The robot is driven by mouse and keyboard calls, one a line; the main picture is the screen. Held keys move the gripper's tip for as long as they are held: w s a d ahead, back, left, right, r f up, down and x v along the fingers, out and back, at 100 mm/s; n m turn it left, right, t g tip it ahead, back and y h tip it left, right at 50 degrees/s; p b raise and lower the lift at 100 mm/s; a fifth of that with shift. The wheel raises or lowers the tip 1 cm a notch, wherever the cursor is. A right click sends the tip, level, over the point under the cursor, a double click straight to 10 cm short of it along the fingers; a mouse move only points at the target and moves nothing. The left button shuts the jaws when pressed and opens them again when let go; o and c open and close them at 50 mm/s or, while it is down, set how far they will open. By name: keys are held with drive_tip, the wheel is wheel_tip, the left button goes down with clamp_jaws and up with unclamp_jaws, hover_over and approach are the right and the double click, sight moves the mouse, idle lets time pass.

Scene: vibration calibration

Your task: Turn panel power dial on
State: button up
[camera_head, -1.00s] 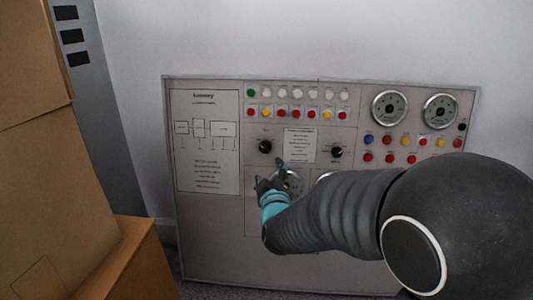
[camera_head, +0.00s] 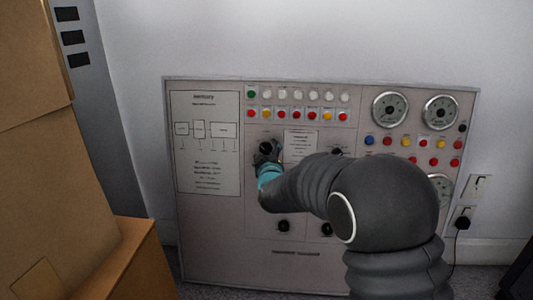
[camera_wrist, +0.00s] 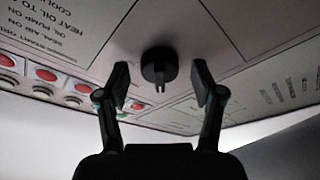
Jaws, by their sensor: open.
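A grey control panel (camera_head: 215,240) leans against the white wall. In the wrist view, a black dial (camera_wrist: 159,68) on the panel sits between the two fingertips of my gripper (camera_wrist: 162,85). The fingers are open, one on each side of the dial, with gaps on both sides. In the head view, my gripper (camera_head: 267,153) is at the upper left dial (camera_head: 265,147), which it partly covers. A second upper dial (camera_head: 337,152) shows just above my arm. Two lower black dials (camera_head: 283,226) (camera_head: 326,230) are also visible. I cannot read the dial labels.
Rows of coloured buttons (camera_head: 297,113) and round gauges (camera_head: 390,108) fill the panel's top and right. Cardboard boxes (camera_head: 60,180) stand at the left beside a grey cabinet (camera_head: 85,100). A wall socket (camera_head: 463,217) with a plug is at the right.

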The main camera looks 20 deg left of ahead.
drive_tip(key=c, duration=1.1)
drive_tip(key=shift+c, duration=0.2)
drive_tip(key=shift+m, duration=0.4)
drive_tip(key=m+t+h+b, duration=0.1)
drive_tip(key=m, duration=0.2)
drive_tip(key=shift+a+f+b, duration=0.1)
drive_tip(key=shift+b, duration=0.25)
drive_tip(key=m+h, duration=0.1)
drive_tip(key=m, duration=0.3)
drive_tip(key=m+t+h, duration=0.1)
drive_tip(key=m, duration=0.3)
drive_tip(key=shift+s+a, duration=0.1)
drive_tip(key=shift+a, duration=0.1)
drive_tip(key=m+h, duration=0.2)
drive_tip(key=m, duration=0.3)
drive_tip(key=shift+a+m, duration=0.1)
drive_tip(key=shift+m, duration=0.2)
drive_tip(key=shift+a+m+h, duration=0.1)
drive_tip(key=shift+m+h, duration=0.9)
drive_tip(key=shift+m, duration=1.3)
